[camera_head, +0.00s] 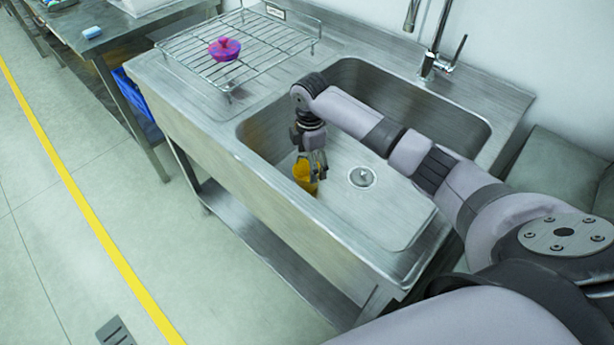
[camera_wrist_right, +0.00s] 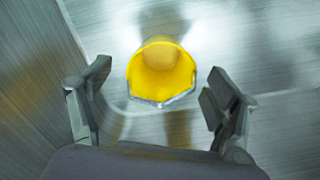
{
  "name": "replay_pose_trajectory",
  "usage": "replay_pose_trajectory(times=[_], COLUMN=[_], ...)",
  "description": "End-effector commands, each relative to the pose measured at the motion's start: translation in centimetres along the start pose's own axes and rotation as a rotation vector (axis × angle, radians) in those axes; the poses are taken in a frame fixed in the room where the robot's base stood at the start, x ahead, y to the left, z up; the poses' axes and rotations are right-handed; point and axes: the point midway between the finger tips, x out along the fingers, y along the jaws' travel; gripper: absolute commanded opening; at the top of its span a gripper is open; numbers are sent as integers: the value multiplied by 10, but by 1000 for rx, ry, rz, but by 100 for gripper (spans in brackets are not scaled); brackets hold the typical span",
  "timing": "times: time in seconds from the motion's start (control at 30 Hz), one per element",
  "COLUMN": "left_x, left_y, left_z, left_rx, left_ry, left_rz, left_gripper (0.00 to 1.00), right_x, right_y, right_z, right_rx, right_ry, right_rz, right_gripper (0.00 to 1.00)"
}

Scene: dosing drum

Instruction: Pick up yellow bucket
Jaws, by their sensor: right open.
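The yellow bucket (camera_head: 304,176) stands in the sink basin near its front left wall. In the right wrist view the yellow bucket (camera_wrist_right: 161,72) is seen from above, with its opening facing the camera. My right gripper (camera_head: 316,163) is down in the basin at the bucket and covers part of it in the head view. In the wrist view its two fingers (camera_wrist_right: 155,97) are spread wide, one to the left and one to the right of the bucket, with gaps on both sides. Nothing is held. My left gripper does not show.
The steel sink (camera_head: 400,215) has walls around the bucket and a drain (camera_head: 362,177) to its right. A faucet (camera_head: 433,55) stands behind. A wire rack (camera_head: 262,45) with a pink-purple object (camera_head: 224,49) lies on the left counter.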

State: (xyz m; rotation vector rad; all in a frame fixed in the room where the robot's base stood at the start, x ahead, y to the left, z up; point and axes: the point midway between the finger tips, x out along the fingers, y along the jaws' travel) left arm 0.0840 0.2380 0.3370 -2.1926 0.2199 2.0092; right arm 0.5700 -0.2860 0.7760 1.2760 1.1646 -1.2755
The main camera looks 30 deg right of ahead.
Motion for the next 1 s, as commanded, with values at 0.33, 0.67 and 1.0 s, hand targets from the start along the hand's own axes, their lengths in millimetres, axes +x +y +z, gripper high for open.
replay_pose_trajectory(times=[0.33, 0.67, 1.0], left_x=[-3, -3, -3], left_y=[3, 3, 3], left_z=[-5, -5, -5], left_rx=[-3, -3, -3], left_ry=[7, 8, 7], left_rz=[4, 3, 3], left_gripper=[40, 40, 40], right_x=[46, 51, 51], right_y=[-4, -4, -4], right_z=[-10, -9, -9], right_rx=[-1, -2, -1], right_ry=[0, -1, -1], right_rz=[-3, -1, -1], right_gripper=[82, 80, 58])
